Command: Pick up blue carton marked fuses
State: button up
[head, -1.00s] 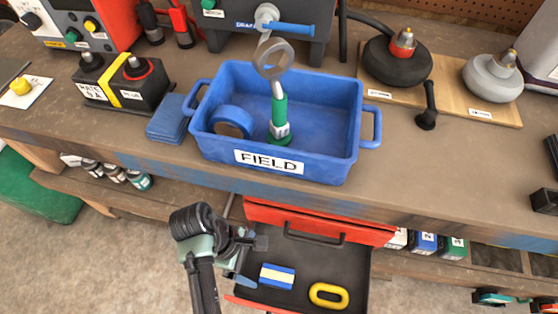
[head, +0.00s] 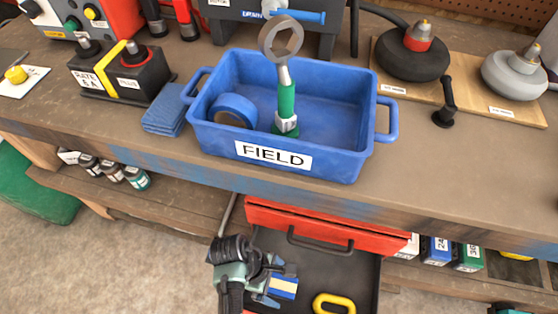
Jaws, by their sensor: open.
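A small blue carton (head: 285,288) with a pale band lies in the open red drawer (head: 350,268) below the bench. No lettering on it is readable from here. My gripper (head: 276,283) is open at the carton's left side, and its fingers cover part of the carton. I cannot tell whether they touch it or how far above it they are.
A yellow ring-shaped object (head: 335,302) lies in the drawer to the right of the carton. A blue bin (head: 345,163) marked FIELD stands on the bench above, holding a green-handled tool (head: 287,100) and a blue roll (head: 232,108).

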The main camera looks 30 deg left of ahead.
jog(key=shift+d+f, duration=0.2)
jog(key=shift+f, duration=0.2)
jog(key=shift+c, duration=0.3)
jog(key=c, duration=1.4)
